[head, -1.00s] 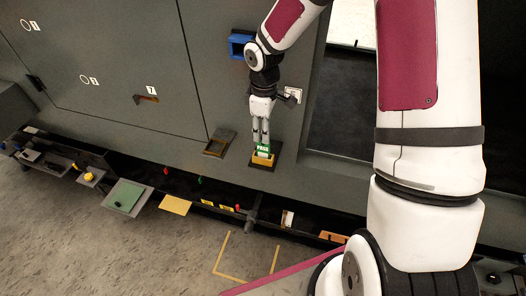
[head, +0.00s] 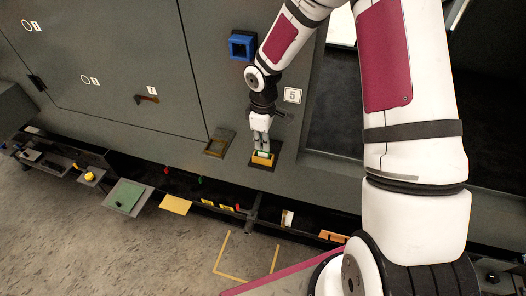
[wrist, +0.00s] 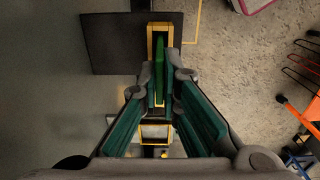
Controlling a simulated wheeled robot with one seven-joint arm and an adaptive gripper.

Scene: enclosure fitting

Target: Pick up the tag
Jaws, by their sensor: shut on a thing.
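The green tag (head: 264,153) sits at the yellow holder (head: 262,161) on a dark plate (head: 275,157) on the grey panel. In the wrist view the tag (wrist: 159,82) stands edge-on between the fingers, within the yellow frame of the holder (wrist: 161,28). My gripper (head: 262,147) is over the holder, and its green-padded fingers (wrist: 159,90) are shut on the tag. The tag's lower part is hidden in the holder, and its face is too small to read now.
A blue-framed socket (head: 242,45) and a label 5 (head: 292,95) are above. An empty-looking bracket (head: 218,143) is left of the holder. A dark trough (head: 190,187) with small coloured parts runs below. A green board (head: 125,197) juts out at left.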

